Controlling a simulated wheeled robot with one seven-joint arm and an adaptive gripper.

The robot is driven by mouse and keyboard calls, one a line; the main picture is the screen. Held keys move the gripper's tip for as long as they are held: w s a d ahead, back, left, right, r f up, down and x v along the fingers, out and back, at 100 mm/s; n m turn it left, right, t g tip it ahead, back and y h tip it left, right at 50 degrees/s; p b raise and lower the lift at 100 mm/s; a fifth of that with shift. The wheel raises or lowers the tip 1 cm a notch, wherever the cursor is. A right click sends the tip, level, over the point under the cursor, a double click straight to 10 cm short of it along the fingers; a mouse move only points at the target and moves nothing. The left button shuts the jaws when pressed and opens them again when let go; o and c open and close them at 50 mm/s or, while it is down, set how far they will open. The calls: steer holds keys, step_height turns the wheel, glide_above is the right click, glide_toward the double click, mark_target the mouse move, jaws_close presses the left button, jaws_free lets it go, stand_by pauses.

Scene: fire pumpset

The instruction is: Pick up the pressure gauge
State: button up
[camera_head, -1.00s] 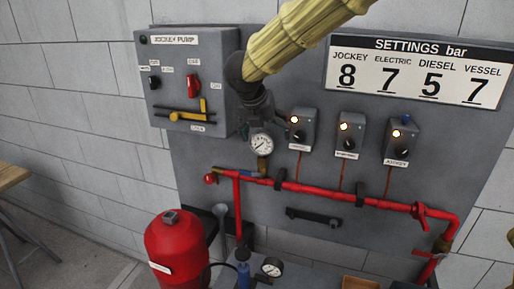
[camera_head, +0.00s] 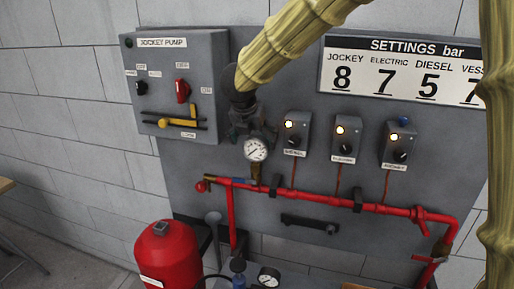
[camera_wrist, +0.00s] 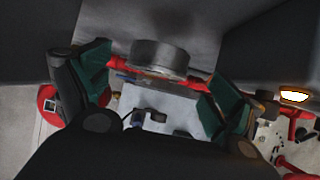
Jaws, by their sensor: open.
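The pressure gauge (camera_head: 257,149) is a round white dial with a dark needle. It stands upright on a brass stem above the red pipe, in front of the grey panel. In the wrist view its round metal case (camera_wrist: 160,58) shows from above, between my two green-padded fingers. My gripper (camera_head: 246,126) is open, right at the gauge's top and just behind its dial in the head view. In the wrist view my gripper (camera_wrist: 155,85) has a finger on either side of the case, with visible gaps. Contact cannot be told.
The red pipe (camera_head: 320,202) runs below the gauge. The jockey pump box (camera_head: 207,88) is at left, and several switch boxes with lamps, one of them here (camera_head: 346,140), are at right. A second gauge (camera_head: 268,277) and a red tank (camera_head: 167,255) stand lower.

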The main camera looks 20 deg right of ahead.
mark_target(256, 145)
steer(key=p+x, duration=0.1)
steer(key=x, duration=0.2)
steer(key=shift+w+d+f+p, duration=0.15)
steer(key=shift+w+p, duration=0.2)
steer(key=shift+w, duration=0.2)
steer(key=shift+w+f, duration=0.15)
steer(key=shift+f, duration=0.15)
steer(key=shift+d+f, duration=0.15)
steer(key=c, duration=1.2)
